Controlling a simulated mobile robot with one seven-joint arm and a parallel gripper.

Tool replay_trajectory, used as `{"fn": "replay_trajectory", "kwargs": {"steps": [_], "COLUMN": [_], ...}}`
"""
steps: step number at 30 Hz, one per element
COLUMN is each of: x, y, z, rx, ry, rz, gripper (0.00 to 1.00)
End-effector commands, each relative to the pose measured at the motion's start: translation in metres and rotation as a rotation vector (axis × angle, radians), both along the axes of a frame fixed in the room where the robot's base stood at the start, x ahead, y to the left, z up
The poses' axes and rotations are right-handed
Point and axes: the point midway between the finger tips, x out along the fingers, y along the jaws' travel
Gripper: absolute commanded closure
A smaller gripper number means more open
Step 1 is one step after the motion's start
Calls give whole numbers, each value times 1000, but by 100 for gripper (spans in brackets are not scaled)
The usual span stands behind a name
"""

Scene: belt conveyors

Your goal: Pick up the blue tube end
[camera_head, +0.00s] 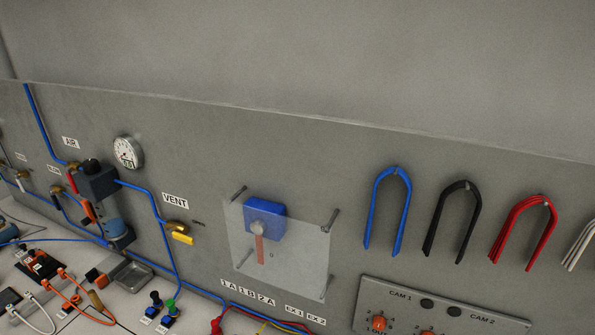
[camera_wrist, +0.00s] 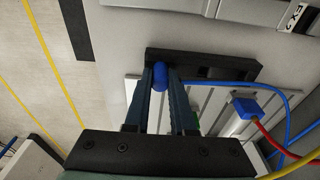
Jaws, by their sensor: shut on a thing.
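In the wrist view, my gripper (camera_wrist: 160,82) reaches forward with its two dark fingers close together. The blue tube end (camera_wrist: 160,76) sits between the fingertips, and the fingers are shut on it. A blue tube (camera_wrist: 225,84) shows to the right of the fingers, running over a pale slotted plate; whether it joins the held end is hidden by the right finger. My gripper is not visible in the head view, and I cannot pick out the held end there.
A black slotted bar (camera_wrist: 215,68) lies just beyond the fingertips. A blue connector (camera_wrist: 245,107) with a red tube is at right. In the head view, a panel carries a gauge (camera_head: 127,152), a yellow vent valve (camera_head: 182,238), a clear cover (camera_head: 300,255) and hanging blue leads (camera_head: 375,205).

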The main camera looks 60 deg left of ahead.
Motion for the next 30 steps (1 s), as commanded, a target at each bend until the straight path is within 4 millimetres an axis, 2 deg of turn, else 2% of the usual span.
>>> {"fn": "replay_trajectory", "kwargs": {"steps": [8, 11, 21, 25, 30], "x": [1, 1, 1, 1, 0], "y": [0, 0, 1, 1, 0], "z": [6, 18, 80, 94, 100], "rx": [1, 2, 4, 1, -1], "ry": [-1, -3, -4, -2, -1], "rz": [-1, -3, -2, -1, 0], "gripper": [100, 100, 100, 100, 100]}}
